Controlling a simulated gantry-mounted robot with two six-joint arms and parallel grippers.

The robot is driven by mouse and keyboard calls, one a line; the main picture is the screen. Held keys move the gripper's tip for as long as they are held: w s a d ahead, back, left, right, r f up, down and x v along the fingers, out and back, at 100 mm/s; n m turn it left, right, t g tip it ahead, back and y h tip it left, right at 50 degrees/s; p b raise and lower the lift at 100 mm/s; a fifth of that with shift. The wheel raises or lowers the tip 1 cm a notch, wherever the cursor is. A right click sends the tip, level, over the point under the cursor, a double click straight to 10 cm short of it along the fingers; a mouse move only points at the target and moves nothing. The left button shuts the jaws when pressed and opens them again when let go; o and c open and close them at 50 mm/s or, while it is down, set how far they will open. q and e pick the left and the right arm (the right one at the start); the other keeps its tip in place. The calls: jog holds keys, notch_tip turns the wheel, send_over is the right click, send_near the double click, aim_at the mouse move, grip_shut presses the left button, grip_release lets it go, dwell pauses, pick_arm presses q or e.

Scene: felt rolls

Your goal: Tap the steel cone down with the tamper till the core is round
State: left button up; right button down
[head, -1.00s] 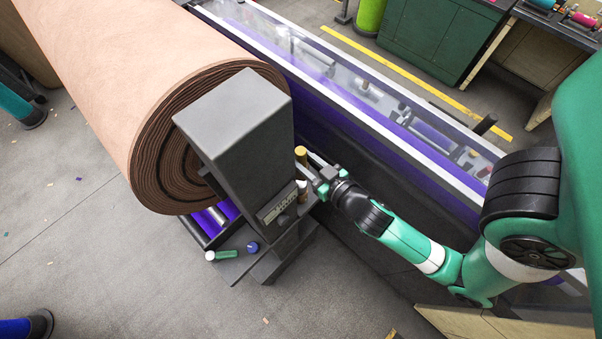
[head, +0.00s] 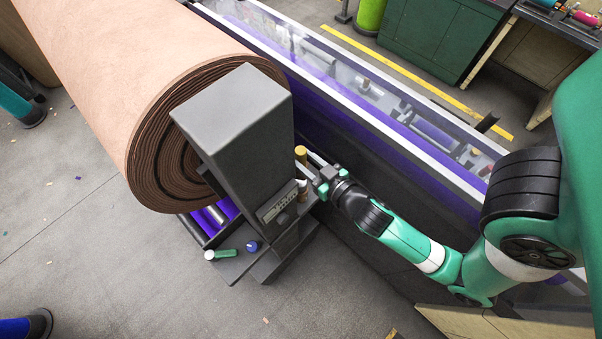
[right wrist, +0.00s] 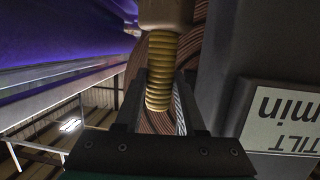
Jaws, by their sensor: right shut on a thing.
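My right gripper (head: 316,172) is at the right side of a dark grey post and is shut on the tamper. The tamper's yellow ribbed handle (right wrist: 161,68) stands between the fingers in the right wrist view. Its yellow top (head: 300,152) also shows in the head view. The brown felt roll (head: 95,85) lies behind the post, its spiral end facing the front. The right part of that end is hidden by the post. I cannot make out the steel cone or the core's opening. My left gripper is out of view.
The grey post (head: 235,130) with a label plate stands close to my right gripper. A green tube (head: 226,254) and a blue-capped item (head: 253,246) lie at its foot. A long purple machine with a clear cover (head: 375,85) runs behind.

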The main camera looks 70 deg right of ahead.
notch_tip(320, 180, down, 7)
jog(key=b, duration=0.6)
jog(key=shift+r+p, duration=0.4)
jog(key=shift+r, duration=0.2)
notch_tip(320, 180, up, 6)
jog(key=p, duration=0.6)
jog(key=shift+r, duration=0.2)
jog(key=shift+f, duration=0.15)
jog(key=shift+f+b, duration=0.35)
jog(key=shift+b, duration=0.2)
